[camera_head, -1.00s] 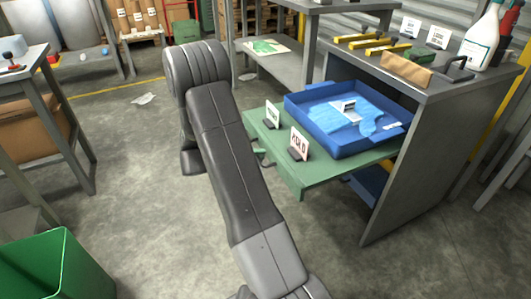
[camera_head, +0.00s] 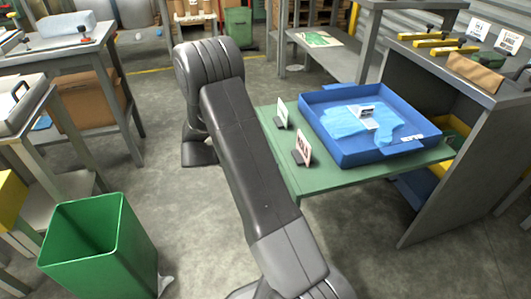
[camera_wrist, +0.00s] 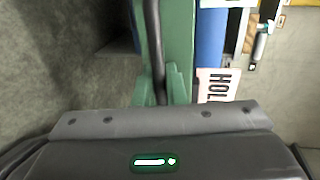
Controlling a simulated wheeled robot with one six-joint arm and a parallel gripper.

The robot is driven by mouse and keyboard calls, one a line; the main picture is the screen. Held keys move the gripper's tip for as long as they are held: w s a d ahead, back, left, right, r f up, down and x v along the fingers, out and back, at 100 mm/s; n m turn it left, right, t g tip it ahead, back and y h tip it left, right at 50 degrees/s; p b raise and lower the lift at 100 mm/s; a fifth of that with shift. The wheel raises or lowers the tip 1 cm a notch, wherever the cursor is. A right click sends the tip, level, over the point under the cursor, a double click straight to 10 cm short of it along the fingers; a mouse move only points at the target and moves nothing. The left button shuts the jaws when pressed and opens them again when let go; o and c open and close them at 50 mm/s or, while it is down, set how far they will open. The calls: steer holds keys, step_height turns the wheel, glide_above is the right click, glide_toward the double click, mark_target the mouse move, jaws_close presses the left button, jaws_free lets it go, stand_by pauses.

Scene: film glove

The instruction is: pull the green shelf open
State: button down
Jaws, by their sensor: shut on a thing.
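The green shelf (camera_head: 340,177) stands well out from the grey cabinet and carries a blue tray (camera_head: 348,155) and two small upright signs. My gripper (camera_wrist: 155,118) fills the bottom of the wrist view and is shut on the handle. In the head view my arm covers the gripper and the handle.
The grey cabinet (camera_head: 440,190) stands at the right with tools on top. A green bin (camera_head: 100,245) is on the floor at lower left, near tables. The HOLD sign (camera_head: 303,147) stands near the shelf's front edge. Bare floor lies between bin and shelf.

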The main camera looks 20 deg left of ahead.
steer(key=c, duration=1.6)
jaws_free()
steer(key=p+v, duration=0.3)
steer(key=v, duration=1.1)
steer(key=shift+f, duration=0.1)
steer(key=shift+w, duration=0.1)
steer(key=shift+b+x, duration=1.5)
steer(key=shift+x, duration=5.6)
